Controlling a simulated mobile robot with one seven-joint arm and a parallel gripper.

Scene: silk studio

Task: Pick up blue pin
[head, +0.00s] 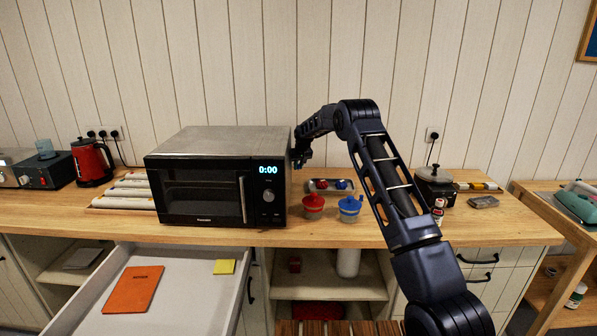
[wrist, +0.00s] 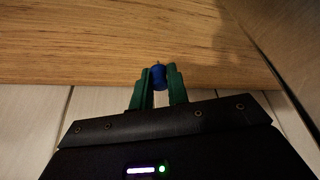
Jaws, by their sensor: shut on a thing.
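My gripper (head: 301,158) is raised beside the right side of the microwave, above the back of the counter. In the wrist view its two green fingers (wrist: 158,82) are shut on a small, rounded blue pin (wrist: 158,75) with a thin tip poking out. The fingers cover part of the pin's sides. In the head view the pin is too small to make out clearly at the dark gripper.
The microwave (head: 220,180) stands close to my gripper. A small metal tray (head: 331,191) with red and blue items, a red pot (head: 313,207) and a blue pot (head: 349,209) stand on the wooden counter (head: 400,233). An open drawer (head: 190,290) juts out at front left.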

